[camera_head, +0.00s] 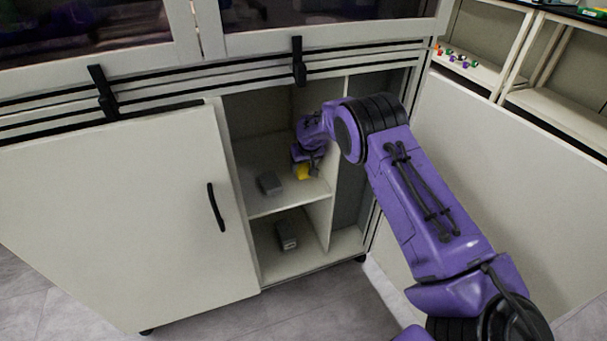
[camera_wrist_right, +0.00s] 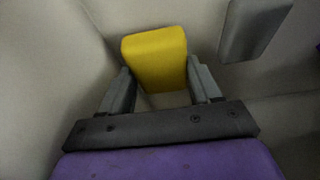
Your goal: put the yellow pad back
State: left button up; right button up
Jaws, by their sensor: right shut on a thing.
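The yellow pad (camera_head: 303,171) is inside the open cabinet, at the right side of the upper shelf (camera_head: 285,201). My right gripper (camera_head: 309,163) reaches into the cabinet from the right and is shut on the pad. In the right wrist view the yellow pad (camera_wrist_right: 155,58) sits between the two grey fingers of my right gripper (camera_wrist_right: 163,85). Its far end sticks out past the fingertips. I cannot tell whether the pad touches the shelf. My left gripper is not in view.
A grey block (camera_head: 269,183) lies on the same shelf, left of the pad; it also shows in the right wrist view (camera_wrist_right: 252,28). Another grey block (camera_head: 286,235) is on the lower shelf. The left door (camera_head: 120,220) and right door (camera_head: 490,160) flank the opening. A divider stands close on the right.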

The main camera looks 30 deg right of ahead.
aim_at(305, 168)
jog(key=shift+w+d+f, duration=0.15)
jog(key=shift+f, duration=0.3)
notch_tip(305, 168, down, 2)
jog(key=shift+f+b, duration=0.25)
jog(key=shift+b, duration=0.1)
jog(key=shift+c, duration=0.4)
jog(key=o, duration=1)
